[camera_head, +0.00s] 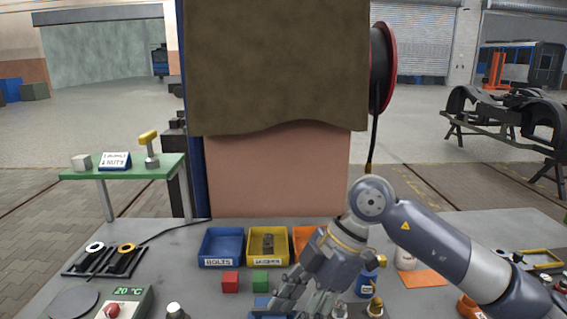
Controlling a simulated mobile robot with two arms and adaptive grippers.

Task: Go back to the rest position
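My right arm reaches in from the right, over the grey table (200,290). My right gripper (292,300) points down and to the left near the bottom edge, in front of the bins. Its fingers are partly cut off by the frame, so I cannot tell whether they are open or shut. Blue pieces (262,301) show right beside the fingers; I cannot tell whether they touch. My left gripper is not in view.
A blue bin (221,233), a yellow bin (255,233) and a partly hidden orange bin (301,232) stand at the back. A red cube (230,282) and a green cube (260,281) lie before them. A control box (130,301) stands front left.

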